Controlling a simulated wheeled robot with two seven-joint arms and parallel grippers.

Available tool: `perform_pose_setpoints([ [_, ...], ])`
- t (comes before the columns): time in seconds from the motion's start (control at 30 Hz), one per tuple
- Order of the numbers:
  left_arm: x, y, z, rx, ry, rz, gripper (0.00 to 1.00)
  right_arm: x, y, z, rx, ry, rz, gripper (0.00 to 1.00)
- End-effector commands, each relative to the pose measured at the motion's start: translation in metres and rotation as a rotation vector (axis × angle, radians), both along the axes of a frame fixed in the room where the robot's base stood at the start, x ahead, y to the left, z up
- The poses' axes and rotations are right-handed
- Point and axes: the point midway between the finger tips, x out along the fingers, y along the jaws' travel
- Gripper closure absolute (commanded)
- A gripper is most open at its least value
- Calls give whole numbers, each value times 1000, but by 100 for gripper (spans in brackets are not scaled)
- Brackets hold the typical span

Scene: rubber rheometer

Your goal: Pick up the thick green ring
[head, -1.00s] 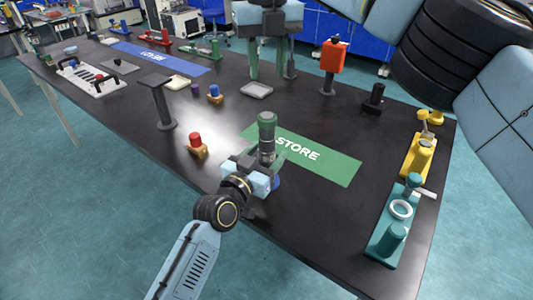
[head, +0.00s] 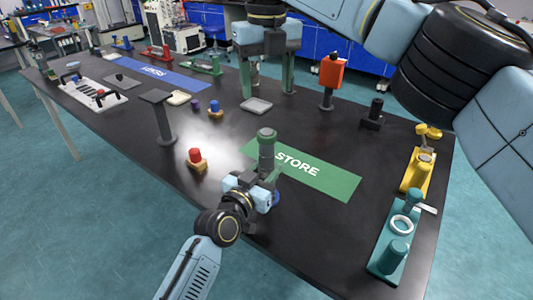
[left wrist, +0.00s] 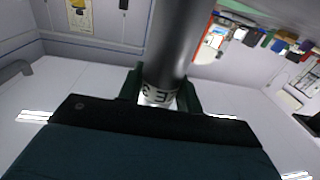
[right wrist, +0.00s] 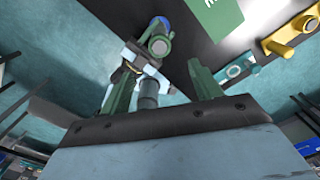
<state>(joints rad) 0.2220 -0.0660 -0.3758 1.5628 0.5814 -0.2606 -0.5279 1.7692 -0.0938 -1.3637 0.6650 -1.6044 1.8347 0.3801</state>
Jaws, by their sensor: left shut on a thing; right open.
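I cannot tell whether the green collar is a separate ring. My right gripper (head: 267,88) is open, farther back and apart from the held cylinder. In the right wrist view its fingers (right wrist: 160,90) are spread, with a dark grey cylinder (right wrist: 149,94) showing between them.
The STORE mat (head: 335,182) lies on the black table. A teal fixture with a white ring (head: 390,250) and a yellow fixture (head: 418,172) stand at the right. A red-topped block (head: 196,159), a dark post (head: 161,120) and a grey tray (head: 256,106) stand left and behind.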

Motion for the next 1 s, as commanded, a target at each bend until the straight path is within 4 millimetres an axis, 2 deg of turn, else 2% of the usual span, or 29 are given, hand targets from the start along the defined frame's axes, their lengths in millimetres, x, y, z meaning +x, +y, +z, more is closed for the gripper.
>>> perform_pose_setpoints([
  [0.17, 0, 0, -1, 0, 1, 0, 92, -1, -1, 0, -10, -37, 308, 37],
  [0.57, 0, 0, -1, 1, 2, 0, 92, -12, -4, 1, -98, -137, 1219, 37],
  [1.0, 0, 0, -1, 0, 2, 0, 92, -34, -8, 2, -306, -206, 2211, 37],
])
